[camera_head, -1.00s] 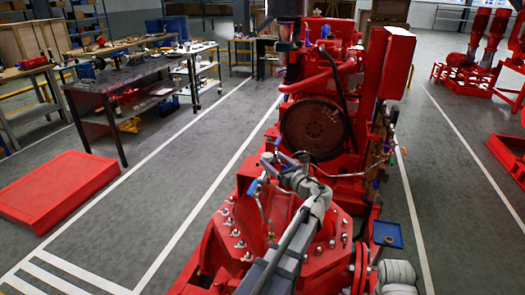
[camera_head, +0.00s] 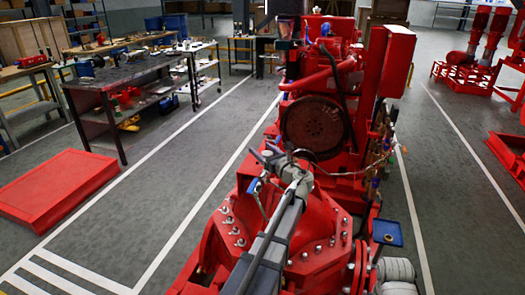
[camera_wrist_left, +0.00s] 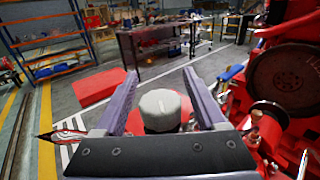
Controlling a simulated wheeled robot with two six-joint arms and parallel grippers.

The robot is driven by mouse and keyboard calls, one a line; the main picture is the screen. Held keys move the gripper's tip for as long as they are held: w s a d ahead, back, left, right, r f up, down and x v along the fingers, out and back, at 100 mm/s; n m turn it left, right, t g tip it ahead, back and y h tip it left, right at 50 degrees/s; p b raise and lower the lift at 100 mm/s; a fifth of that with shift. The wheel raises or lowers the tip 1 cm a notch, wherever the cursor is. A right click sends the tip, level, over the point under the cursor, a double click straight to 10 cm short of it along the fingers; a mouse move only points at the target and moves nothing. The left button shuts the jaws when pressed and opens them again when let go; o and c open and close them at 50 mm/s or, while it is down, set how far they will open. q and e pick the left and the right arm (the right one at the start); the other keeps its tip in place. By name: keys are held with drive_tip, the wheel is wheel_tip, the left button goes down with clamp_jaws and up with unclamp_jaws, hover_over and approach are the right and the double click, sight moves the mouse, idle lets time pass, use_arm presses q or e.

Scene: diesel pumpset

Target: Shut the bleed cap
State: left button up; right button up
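The bleed cap (camera_wrist_left: 160,108) shows in the left wrist view as a pale grey, round knob with a line across its top. It stands between the two purple-grey fingers of my left gripper (camera_wrist_left: 160,95). Gaps show between the cap and the fingers, clearest on the right, so the gripper is open around it and not closed on it. In the head view my left gripper (camera_head: 268,152) is above the red pump casing (camera_head: 318,225), in front of the round dark flywheel. My right gripper is not in view.
A blue-handled valve (camera_head: 254,186) is close below my left gripper. The red engine (camera_head: 340,85) rises behind. A small blue tray (camera_head: 387,233) is at the right of the pump. A workbench (camera_head: 130,75) and a red floor platform (camera_head: 55,185) are at the left, with clear floor between.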

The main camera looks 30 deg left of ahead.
use_arm(q)
clamp_jaws()
idle(0.3)
drive_tip(key=shift+t, duration=0.3)
drive_tip(key=m+t+h, duration=0.2)
drive_tip(key=t, duration=0.1)
drive_tip(key=shift+w+d+m, duration=0.1)
drive_tip(key=shift+d+m, duration=0.05)
drive_tip(key=shift+m, duration=0.25)
drive_tip(key=shift+w+d+m+t+h, duration=0.15)
drive_tip(key=shift+w+m+t+h, duration=0.05)
drive_tip(key=shift+m+t+h, duration=0.65)
drive_tip(key=shift+w+d+m+t+h, duration=0.2)
drive_tip(key=shift+m+t+h, duration=0.45)
drive_tip(key=shift+t+h, duration=0.3)
drive_tip(key=shift+h, duration=0.3)
drive_tip(key=shift+o, duration=0.8)
unclamp_jaws()
